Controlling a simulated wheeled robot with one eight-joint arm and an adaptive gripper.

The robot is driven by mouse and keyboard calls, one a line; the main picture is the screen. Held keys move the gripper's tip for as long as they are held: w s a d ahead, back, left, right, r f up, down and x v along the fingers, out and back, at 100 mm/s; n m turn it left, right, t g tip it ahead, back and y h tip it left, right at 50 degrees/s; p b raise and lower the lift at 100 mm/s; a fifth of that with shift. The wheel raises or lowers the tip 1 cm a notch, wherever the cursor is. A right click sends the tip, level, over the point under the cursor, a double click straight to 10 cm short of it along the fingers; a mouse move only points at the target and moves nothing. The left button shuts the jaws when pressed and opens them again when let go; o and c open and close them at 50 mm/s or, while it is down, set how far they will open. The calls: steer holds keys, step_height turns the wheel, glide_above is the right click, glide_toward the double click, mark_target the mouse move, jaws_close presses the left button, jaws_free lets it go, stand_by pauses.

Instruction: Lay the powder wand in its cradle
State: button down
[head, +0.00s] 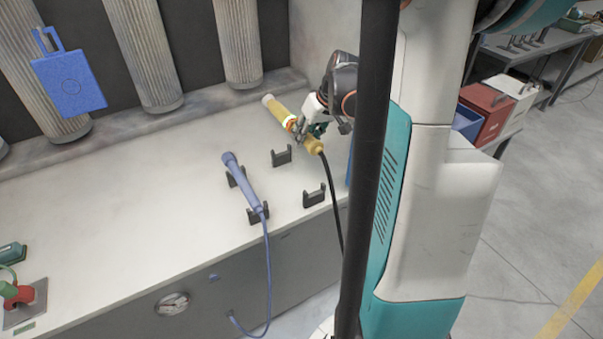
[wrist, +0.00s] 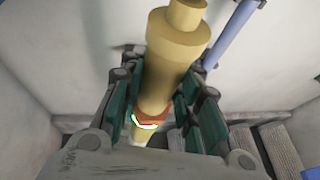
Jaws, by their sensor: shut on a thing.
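A tan powder wand (head: 277,109) with a pale tip and a black cable is in my gripper (head: 303,127), toward the back right of the bench in the head view. In the wrist view my gripper (wrist: 168,112) has its green-lined fingers on both sides of the wand (wrist: 172,60), near a red and white-green band. An empty cradle of two dark U-shaped brackets, back (head: 282,157) and front (head: 314,196), stands on the bench. The wand is apart from both brackets, behind them in the picture; its exact height is unclear.
A blue wand (head: 243,185) lies in a second pair of brackets to the left, its cable hanging over the bench's front edge. Grey pleated filters (head: 145,55) line the back. The bench top (head: 130,190) on the left is mostly clear. My dark column hides part of the right side.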

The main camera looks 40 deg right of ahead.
step_height(320, 180, down, 15)
steer(key=b, duration=0.5)
steer(key=shift+f, duration=0.1)
steer(key=shift+f, duration=0.1)
steer(key=shift+f, duration=0.15)
steer(key=c, duration=1.2)
jaws_free()
steer(key=p+v, duration=0.1)
steer(key=v, duration=0.3)
steer(key=p+v, duration=0.2)
steer(key=v, duration=0.3)
steer(key=p+v, duration=0.2)
steer(key=v, duration=0.3)
steer(key=shift+a, duration=0.3)
